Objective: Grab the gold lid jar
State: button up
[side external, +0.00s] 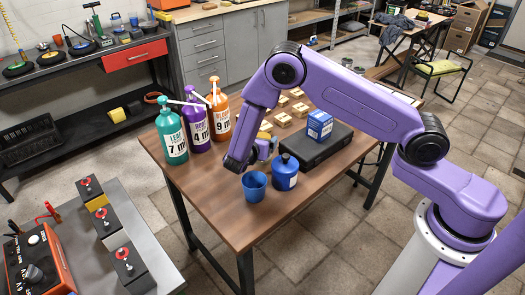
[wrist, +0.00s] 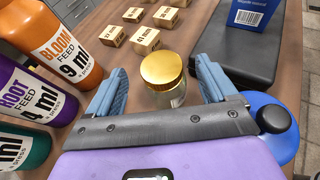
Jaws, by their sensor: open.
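The jar with the gold lid (wrist: 161,69) stands upright on the wooden table, lid up, in the wrist view. Its clear glass body shows below the lid, and its base is hidden by my gripper's body. My gripper (wrist: 160,82) is open, with one blue-grey finger on each side of the jar and a gap visible on both sides. In the side external view my gripper (side external: 262,150) is low over the table, behind the blue cup. There the jar (side external: 266,128) is mostly hidden behind my arm and gripper; only a small gold patch shows.
Green, purple and orange pump bottles (side external: 196,128) stand left. A blue cup (side external: 254,186) and blue jug (side external: 285,172) stand close in front of my gripper. A black case (side external: 312,147) carrying a blue box (side external: 319,125) lies right. Several small wooden blocks (side external: 283,119) lie behind.

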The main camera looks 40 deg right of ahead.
aim_at(264, 134)
jog(key=shift+x, duration=2.75)
jog(key=c, duration=1.2)
